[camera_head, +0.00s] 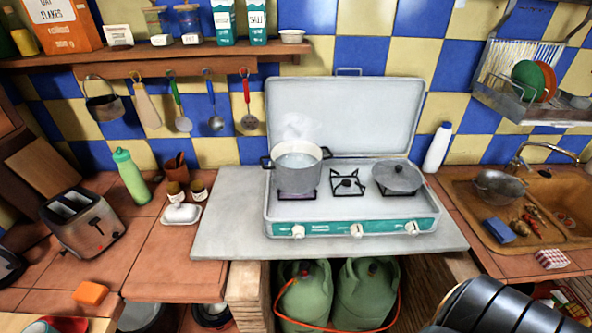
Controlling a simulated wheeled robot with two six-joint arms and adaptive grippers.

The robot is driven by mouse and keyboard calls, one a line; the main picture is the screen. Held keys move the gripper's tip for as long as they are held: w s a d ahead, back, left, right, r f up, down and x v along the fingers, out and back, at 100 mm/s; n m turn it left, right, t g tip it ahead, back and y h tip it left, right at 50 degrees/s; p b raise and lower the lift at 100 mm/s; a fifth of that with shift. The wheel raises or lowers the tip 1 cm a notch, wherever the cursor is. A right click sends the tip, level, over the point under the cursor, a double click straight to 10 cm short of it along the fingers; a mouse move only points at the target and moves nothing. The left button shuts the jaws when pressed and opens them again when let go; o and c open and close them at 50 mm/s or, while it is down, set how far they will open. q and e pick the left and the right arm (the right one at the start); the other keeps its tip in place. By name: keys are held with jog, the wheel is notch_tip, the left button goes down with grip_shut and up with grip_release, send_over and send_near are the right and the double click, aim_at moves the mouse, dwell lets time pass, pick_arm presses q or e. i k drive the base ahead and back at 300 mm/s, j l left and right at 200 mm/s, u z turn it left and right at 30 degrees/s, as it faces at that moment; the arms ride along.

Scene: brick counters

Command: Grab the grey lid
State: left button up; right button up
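The grey lid (397,177) is round with a small knob on top. It lies over the right burner of the gas stove (345,209); I cannot tell whether anything is under it. A grey pot (296,178) with two black side handles stands uncovered on the left burner, with steaming liquid inside. The middle burner is bare. A black, ribbed part of my arm shows at the lower right corner. Neither of my grippers is in view.
The stove's raised cover (345,114) stands behind the burners. A white bottle (437,148) stands right of the lid, close to the sink (470,212). A toaster (82,220) and green bottle (131,176) are at left. The grey slab (228,220) left of the stove is clear.

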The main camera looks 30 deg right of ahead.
aim_at(395, 176)
jog(key=z, duration=1.85)
